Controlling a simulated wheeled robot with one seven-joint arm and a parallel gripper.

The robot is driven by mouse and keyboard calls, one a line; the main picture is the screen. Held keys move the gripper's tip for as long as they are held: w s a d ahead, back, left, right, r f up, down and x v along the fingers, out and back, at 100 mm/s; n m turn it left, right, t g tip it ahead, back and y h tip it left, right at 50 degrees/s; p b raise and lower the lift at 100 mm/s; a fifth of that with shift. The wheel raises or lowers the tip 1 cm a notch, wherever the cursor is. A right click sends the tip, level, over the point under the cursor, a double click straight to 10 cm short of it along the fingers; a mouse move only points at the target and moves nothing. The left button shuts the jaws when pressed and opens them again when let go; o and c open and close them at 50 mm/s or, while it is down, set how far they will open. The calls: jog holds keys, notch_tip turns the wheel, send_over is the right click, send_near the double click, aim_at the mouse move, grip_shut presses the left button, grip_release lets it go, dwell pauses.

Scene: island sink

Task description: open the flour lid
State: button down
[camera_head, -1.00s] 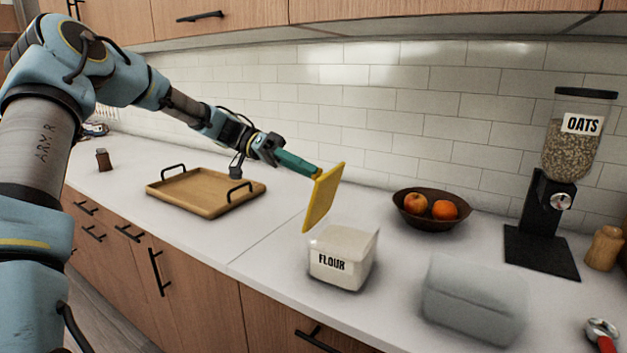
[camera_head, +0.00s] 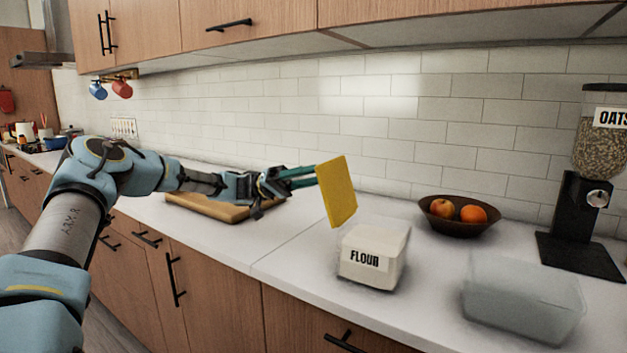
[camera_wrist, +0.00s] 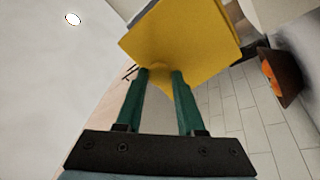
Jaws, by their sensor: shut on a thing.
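The flour container (camera_head: 372,262), a clear square box with white contents and a FLOUR label, stands on the counter with its top uncovered. The yellow square lid (camera_head: 338,190) is off the container, tilted nearly upright in the air above and left of it. My gripper (camera_head: 306,177) is shut on the lid from the left. In the wrist view, the green fingers of my gripper (camera_wrist: 160,76) hold the knob in the middle of the lid (camera_wrist: 185,38). The knob is mostly hidden between the fingertips.
A wooden tray (camera_head: 208,206) lies left on the counter, partly behind my arm. A fruit bowl (camera_head: 457,222) stands behind right of the flour. A clear empty-looking box (camera_head: 524,300) is front right, and an oats dispenser (camera_head: 580,195) is beyond it. The counter left of the flour is clear.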

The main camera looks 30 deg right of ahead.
dwell(0.3)
jog(key=c, duration=0.5)
grip_release()
jog(key=b+v, duration=0.3)
jog(key=v, duration=0.7)
jog(key=shift+w+a+f, duration=0.25)
